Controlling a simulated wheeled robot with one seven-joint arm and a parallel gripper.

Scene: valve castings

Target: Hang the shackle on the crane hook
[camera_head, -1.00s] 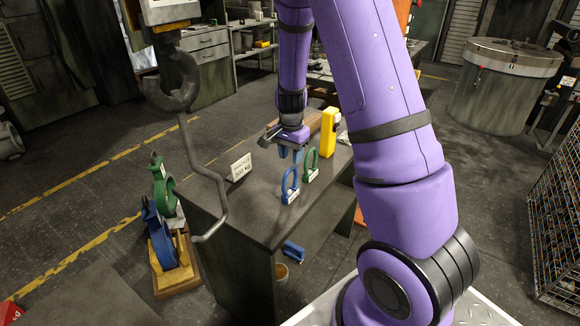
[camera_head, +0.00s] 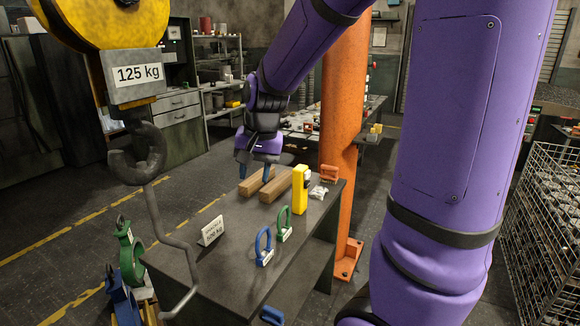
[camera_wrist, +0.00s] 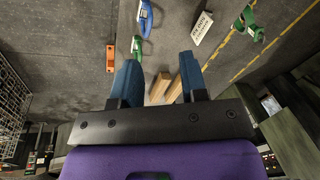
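A blue shackle (camera_head: 268,259) and a green shackle (camera_head: 287,236) stand upright on the dark table, apart from each other. The blue shackle also shows at the top of the wrist view (camera_wrist: 146,18); a green piece there is partly behind a finger. My gripper (camera_head: 254,172) is open and empty, beyond the shackles near the wooden blocks. Its two blue fingers stand apart in the wrist view (camera_wrist: 162,75), with nothing between them.
Two wooden blocks (camera_head: 276,187) and a yellow block (camera_head: 300,190) are on the table, with a small sign (camera_head: 211,231). A bent grey rod (camera_head: 178,243) hangs below the hook. An orange column (camera_head: 345,110) stands behind the table.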

